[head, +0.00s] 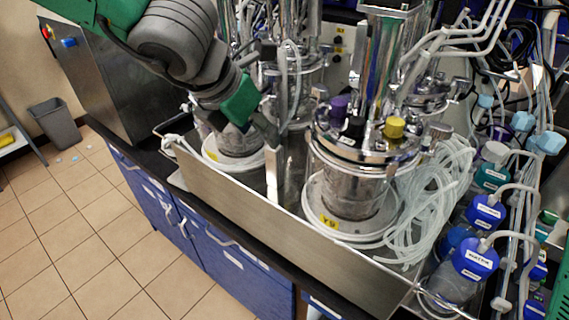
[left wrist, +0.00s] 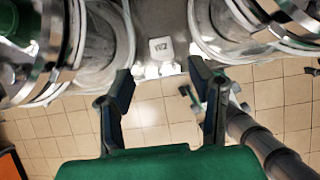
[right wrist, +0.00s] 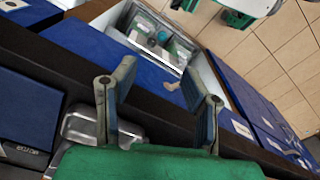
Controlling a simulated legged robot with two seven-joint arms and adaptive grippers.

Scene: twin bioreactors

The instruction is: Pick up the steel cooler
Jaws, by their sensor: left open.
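A tall shiny steel column (head: 377,62) rises from the lid of the right bioreactor (head: 352,185) in the head view. It may be the steel cooler, but I cannot tell for sure. My left gripper (head: 270,140) points down between the two bioreactors, left of that column and apart from it. In the left wrist view my left gripper (left wrist: 160,85) is open and empty, with a glass vessel on each side. My right gripper (right wrist: 165,90) is open and empty in the right wrist view, above the dark bench edge and blue cabinets. I cannot make out the cooler in either wrist view.
Both bioreactors stand in a steel tray (head: 250,215) on the bench. Coiled clear tubing (head: 430,200) hangs at the right, beside blue-capped bottles (head: 475,258). A container (right wrist: 160,38) shows in the right wrist view. The tiled floor (head: 85,240) is mostly clear.

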